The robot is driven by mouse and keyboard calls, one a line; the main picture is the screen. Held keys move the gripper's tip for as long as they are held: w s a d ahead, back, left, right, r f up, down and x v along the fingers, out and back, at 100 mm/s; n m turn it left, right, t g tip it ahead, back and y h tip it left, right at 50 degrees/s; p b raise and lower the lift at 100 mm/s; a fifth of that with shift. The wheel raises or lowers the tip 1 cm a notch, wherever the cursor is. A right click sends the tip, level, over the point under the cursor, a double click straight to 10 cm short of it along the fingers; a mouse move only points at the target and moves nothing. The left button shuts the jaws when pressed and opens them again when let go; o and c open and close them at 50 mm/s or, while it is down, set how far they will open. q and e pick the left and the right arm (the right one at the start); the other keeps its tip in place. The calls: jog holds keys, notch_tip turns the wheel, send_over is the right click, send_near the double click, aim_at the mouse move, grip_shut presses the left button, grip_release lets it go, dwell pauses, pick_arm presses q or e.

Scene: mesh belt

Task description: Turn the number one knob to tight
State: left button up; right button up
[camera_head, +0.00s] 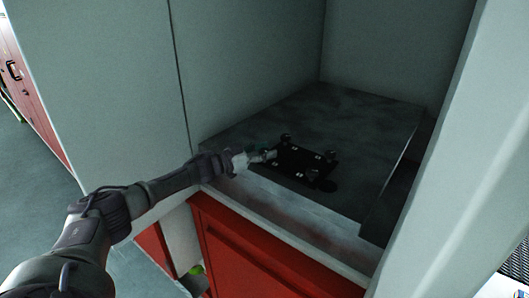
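A small black plate (299,162) lies on the dark grey bench top, with several small knobs near its corners. One knob (285,139) stands at the far left corner, one (330,155) at the far right and one (312,175) at the near right. The labels are too small to read, so I cannot tell which is number one. My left gripper (267,155) reaches in from the left to the plate's left corner. It covers that corner, and I cannot tell whether its fingers are open, shut or touching a knob. My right gripper is out of view.
The dark grey bench top (355,117) is otherwise clear around the plate. Pale walls enclose it at the left and back, and a pale post (450,150) stands at the right. Red cabinet fronts (265,255) are below the front edge.

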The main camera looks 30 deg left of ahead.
pick_arm(q)
jog(key=shift+o, duration=0.2)
jog(key=shift+f, duration=0.15)
jog(key=shift+s+a+f, duration=0.1)
jog(key=shift+s+a, duration=0.05)
jog(key=shift+s, duration=0.1)
jog(key=v, duration=1.1)
jog(key=shift+s, duration=0.15)
